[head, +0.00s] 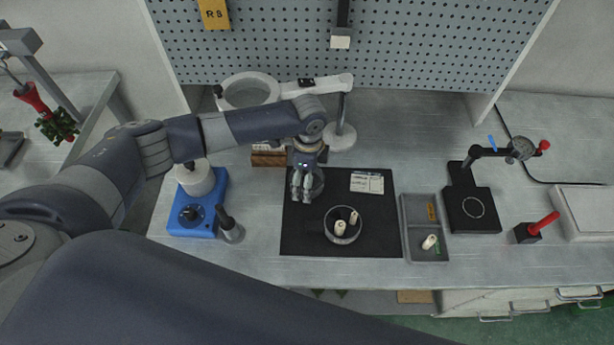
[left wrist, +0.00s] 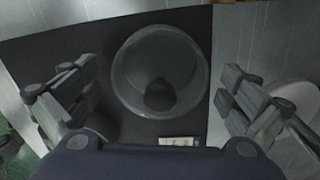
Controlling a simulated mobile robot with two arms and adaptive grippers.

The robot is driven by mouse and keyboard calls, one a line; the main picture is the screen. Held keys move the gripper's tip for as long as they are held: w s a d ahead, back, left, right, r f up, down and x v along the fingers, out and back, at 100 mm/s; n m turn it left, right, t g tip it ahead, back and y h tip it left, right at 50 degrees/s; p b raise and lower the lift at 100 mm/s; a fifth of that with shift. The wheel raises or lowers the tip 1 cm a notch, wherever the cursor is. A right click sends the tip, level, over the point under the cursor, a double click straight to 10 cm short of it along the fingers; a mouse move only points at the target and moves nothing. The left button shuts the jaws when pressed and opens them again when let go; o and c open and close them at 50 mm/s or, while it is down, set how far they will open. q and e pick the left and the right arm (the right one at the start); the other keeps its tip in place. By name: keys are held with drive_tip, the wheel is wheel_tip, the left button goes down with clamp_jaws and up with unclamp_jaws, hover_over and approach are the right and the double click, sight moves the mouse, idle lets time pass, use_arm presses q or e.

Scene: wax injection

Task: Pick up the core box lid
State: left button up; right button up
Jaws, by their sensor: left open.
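The core box lid (head: 317,184) is a round grey disc on the black mat (head: 375,240), partly hidden by my left gripper in the head view. The round core box (head: 328,230) stands open in front, with cream cores inside. My right gripper is not in view.
A paper label (head: 367,182) lies on the mat. A grey tray (head: 410,238) with a cream piece stands to the right, near a black stand (head: 475,215). A blue device (head: 185,218) stands left. A ring lamp (head: 250,93) is behind. The mat's front left is clear.

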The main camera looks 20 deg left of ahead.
use_arm(q)
drive_tip(key=c, duration=1.2)
drive_tip(key=shift+o, duration=0.2)
